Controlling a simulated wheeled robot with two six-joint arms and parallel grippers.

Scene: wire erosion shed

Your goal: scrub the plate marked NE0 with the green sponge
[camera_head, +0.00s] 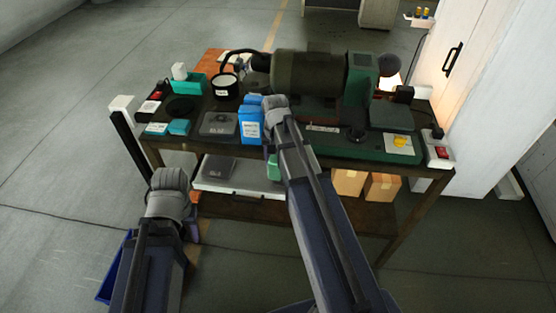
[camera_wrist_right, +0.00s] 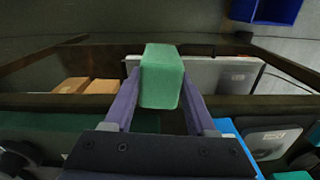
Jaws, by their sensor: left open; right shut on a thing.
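The green sponge (camera_wrist_right: 162,78) is held between the purple fingers of my right gripper (camera_wrist_right: 160,90). A bit of the sponge (camera_head: 273,169) shows beside my right forearm in the head view, in front of the table's front edge. A dark grey plate (camera_head: 218,124) with a small marking lies on the tabletop; it also shows in the right wrist view (camera_wrist_right: 271,140). Another grey plate (camera_head: 218,169) lies on a white tray on the lower level. I cannot read NE0 on either. The sponge appears apart from both. My left gripper (camera_head: 193,227) is open, low at the left, mostly hidden behind its wrist.
The white tray (camera_head: 239,188) juts below the tabletop. A blue box (camera_head: 250,126) stands at the table's front edge, right of the upper plate. A large motor-like machine (camera_head: 310,72) fills the back. Cardboard boxes (camera_head: 382,187) sit underneath. A blue bin (camera_head: 107,283) is on the floor.

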